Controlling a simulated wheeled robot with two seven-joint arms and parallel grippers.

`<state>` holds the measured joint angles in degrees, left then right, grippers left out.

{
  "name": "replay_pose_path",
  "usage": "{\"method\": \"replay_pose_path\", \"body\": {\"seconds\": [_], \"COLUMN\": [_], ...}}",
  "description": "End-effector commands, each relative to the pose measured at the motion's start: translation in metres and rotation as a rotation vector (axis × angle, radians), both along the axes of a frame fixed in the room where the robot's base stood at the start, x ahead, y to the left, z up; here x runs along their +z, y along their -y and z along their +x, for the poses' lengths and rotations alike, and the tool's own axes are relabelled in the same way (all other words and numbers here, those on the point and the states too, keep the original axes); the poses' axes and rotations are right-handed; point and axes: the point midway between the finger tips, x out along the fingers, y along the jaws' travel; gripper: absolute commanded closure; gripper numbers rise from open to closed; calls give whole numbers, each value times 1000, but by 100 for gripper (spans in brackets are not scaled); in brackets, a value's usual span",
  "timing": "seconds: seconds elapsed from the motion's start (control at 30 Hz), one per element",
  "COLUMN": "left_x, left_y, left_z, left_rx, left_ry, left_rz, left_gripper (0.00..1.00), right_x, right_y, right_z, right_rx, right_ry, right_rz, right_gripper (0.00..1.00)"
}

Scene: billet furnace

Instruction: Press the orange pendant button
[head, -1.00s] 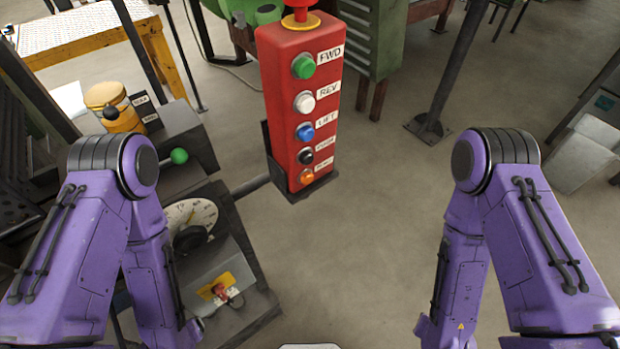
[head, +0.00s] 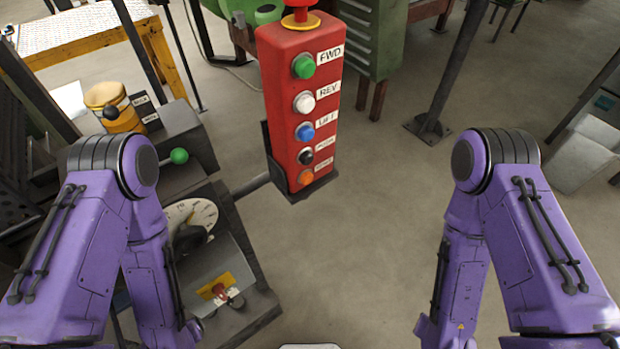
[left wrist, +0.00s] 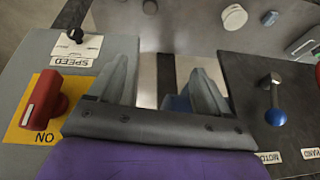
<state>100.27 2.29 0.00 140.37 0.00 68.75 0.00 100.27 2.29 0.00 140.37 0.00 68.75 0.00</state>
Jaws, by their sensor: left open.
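The orange button (head: 306,177) is the lowest, under a black one (head: 305,156). My two purple arms show at the left and right, but both grippers are out of the head view. In the left wrist view my left gripper (left wrist: 160,85) has its two fingers apart with nothing between them. It is over a control panel, between a red switch on a yellow plate (left wrist: 40,108) and a blue-knobbed lever (left wrist: 275,116). No orange button shows there.
A red emergency knob (head: 300,4) tops the pendant. A dark post (head: 455,70) stands at the back right. The floor right of the pendant is clear.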

Motion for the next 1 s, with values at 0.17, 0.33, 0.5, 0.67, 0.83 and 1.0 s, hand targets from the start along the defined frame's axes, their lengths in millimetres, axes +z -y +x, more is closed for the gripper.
{"method": "replay_pose_path", "body": {"seconds": [0.17,0.33,0.5,0.67,0.83,1.0], "left_x": [0,0,0,0,0,0], "left_y": [0,0,0,0,0,0], "left_z": [0,0,0,0,0,0], "left_rx": [0,0,0,0,0,0], "left_ry": [0,0,0,0,0,0], "left_rz": [0,0,0,0,0,0], "left_gripper": [22,74,100,100,100,100], "right_x": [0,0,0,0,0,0], "right_y": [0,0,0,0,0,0], "right_z": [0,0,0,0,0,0], "right_rx": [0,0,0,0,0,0], "right_ry": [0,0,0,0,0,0], "right_rz": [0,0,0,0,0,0], "right_gripper": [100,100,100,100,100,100]}}
